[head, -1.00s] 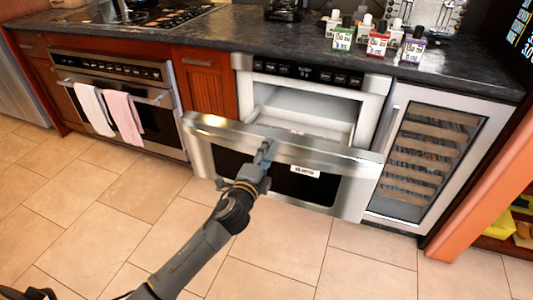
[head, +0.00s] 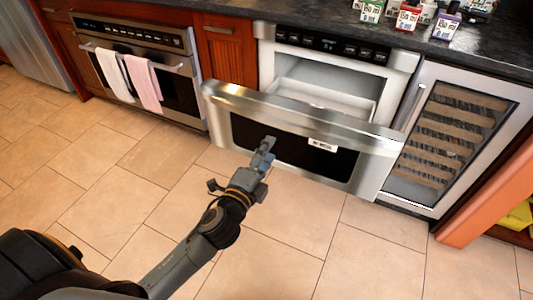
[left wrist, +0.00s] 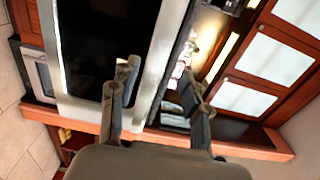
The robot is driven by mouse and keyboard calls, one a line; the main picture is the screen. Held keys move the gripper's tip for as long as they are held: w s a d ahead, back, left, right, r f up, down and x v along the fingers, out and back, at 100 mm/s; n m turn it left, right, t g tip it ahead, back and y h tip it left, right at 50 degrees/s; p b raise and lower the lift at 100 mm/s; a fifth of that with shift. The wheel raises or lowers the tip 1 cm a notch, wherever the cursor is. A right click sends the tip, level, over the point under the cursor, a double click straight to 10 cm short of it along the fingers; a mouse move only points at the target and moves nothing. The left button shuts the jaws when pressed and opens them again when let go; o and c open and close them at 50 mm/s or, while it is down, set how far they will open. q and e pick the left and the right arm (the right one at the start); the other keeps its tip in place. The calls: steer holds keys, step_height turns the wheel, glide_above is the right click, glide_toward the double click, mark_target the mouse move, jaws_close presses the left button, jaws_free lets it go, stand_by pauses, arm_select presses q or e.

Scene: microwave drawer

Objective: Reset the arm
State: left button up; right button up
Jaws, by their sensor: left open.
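My left gripper (head: 265,150) is in front of the microwave drawer (head: 305,115), off its front face, with nothing in it. In the left wrist view its two fingers (left wrist: 160,105) stand apart, and the dark drawer front with its steel frame (left wrist: 80,104) lies beyond them. The drawer is pulled out of its cabinet, and its white inside shows. My left arm reaches in from the lower left of the head view. My right gripper does not show.
An oven (head: 140,75) with two towels (head: 145,82) is at the left. A wine cooler (head: 445,140) is right of the drawer. Small boxes (head: 408,18) stand on the dark counter (head: 485,55). The tiled floor (head: 300,225) in front is clear.

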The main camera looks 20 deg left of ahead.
arm_select(q)
steer(key=shift+s, duration=0.15)
stand_by(0.3)
